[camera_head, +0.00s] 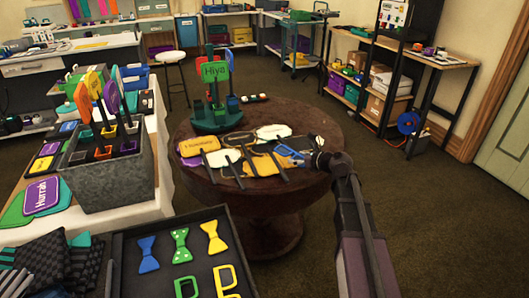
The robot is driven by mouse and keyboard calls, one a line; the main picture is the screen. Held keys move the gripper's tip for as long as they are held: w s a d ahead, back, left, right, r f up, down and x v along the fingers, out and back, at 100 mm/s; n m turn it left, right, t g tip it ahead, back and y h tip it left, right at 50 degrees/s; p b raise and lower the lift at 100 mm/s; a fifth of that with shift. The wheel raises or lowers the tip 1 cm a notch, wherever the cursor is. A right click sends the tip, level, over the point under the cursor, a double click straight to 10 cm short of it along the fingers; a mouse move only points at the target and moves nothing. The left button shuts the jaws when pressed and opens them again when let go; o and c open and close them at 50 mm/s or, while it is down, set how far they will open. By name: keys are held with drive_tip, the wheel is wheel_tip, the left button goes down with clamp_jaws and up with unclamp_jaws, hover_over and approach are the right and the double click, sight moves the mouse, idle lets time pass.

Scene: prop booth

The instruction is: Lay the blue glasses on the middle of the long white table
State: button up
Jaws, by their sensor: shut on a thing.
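My gripper (303,158) is at the right part of the round dark table, shut on the blue glasses (286,151). The glasses are small in view and partly hidden by the gripper. I cannot tell whether they touch the table top or the signs. A long table with a white cloth (165,168) stands at the left, crowded with props. Another long white-topped table (85,47) stands at the back left.
The round table (325,200) holds several signs on sticks and a green stand (215,118) with a "Hiya" sign. A metal bin (110,182) of props sits on the cloth-covered table. A black tray (200,276) is in front. Open floor lies at the right.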

drive_tip(key=b, duration=0.1)
hover_over(268, 157)
drive_tip(key=shift+w+f, duration=0.1)
drive_tip(key=shift+f, duration=0.6)
drive_tip(key=shift+f, duration=0.1)
drive_tip(key=shift+f+b, duration=1.7)
drive_tip(key=shift+b, duration=0.25)
drive_tip(key=shift+f, duration=0.2)
drive_tip(key=o, duration=1)
drive_tip(key=shift+r, duration=0.1)
drive_tip(key=shift+c, duration=0.2)
drive_tip(key=shift+r, duration=0.15)
